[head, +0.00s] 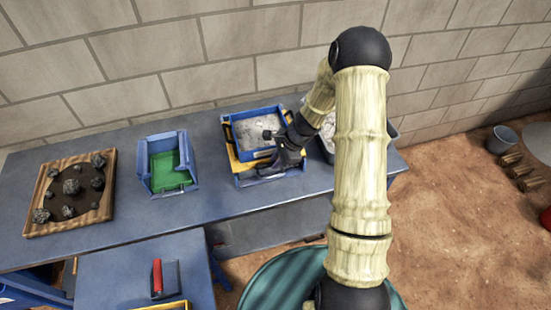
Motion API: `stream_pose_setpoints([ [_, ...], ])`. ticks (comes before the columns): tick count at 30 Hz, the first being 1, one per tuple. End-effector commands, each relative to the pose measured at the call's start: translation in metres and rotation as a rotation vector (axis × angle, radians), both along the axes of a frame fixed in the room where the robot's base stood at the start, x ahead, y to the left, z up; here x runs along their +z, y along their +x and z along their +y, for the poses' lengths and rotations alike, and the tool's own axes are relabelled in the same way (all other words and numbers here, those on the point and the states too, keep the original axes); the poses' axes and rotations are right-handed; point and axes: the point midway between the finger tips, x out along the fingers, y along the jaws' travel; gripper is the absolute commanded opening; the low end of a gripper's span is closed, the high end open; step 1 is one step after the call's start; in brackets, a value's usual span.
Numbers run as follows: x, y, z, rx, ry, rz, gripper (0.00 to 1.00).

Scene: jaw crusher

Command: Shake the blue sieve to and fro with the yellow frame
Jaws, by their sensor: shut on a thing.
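The blue sieve (238,118) stands on the blue bench as a square box with grey-white crushed material inside. A dark lump lies on the material near my gripper. The yellow frame (236,166) shows around the sieve's lower edge, mostly at its left and front sides. My gripper (278,148) is shut at the sieve's right front part. The fingertips are small and partly hidden by my wrist, so the exact grip point is hard to see. My arm hides part of the sieve's right side.
A blue box with a green floor (168,168) stands left of the sieve. A wooden tray (50,222) with dark rocks lies at the far left. A dark bin (327,150) with pale material is right of my gripper. A red-handled tool (157,276) is on the lower table.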

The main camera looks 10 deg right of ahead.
Motion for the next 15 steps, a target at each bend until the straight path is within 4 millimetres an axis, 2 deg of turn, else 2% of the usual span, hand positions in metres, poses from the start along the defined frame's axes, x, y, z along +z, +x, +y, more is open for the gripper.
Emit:
stream_pose_setpoints([
  [7,-0.0003,-0.0021,-0.0009,0.0,0.001,0.004,0.0],
  [8,-0.0003,-0.0021,-0.0009,0.0,0.001,0.004,0.18],
  [11,-0.0003,-0.0019,-0.0008,-0.001,0.001,0.003,0.38],
  [15,-0.0004,-0.0016,-0.0008,0.0,0.0,0.002,0.38],
])
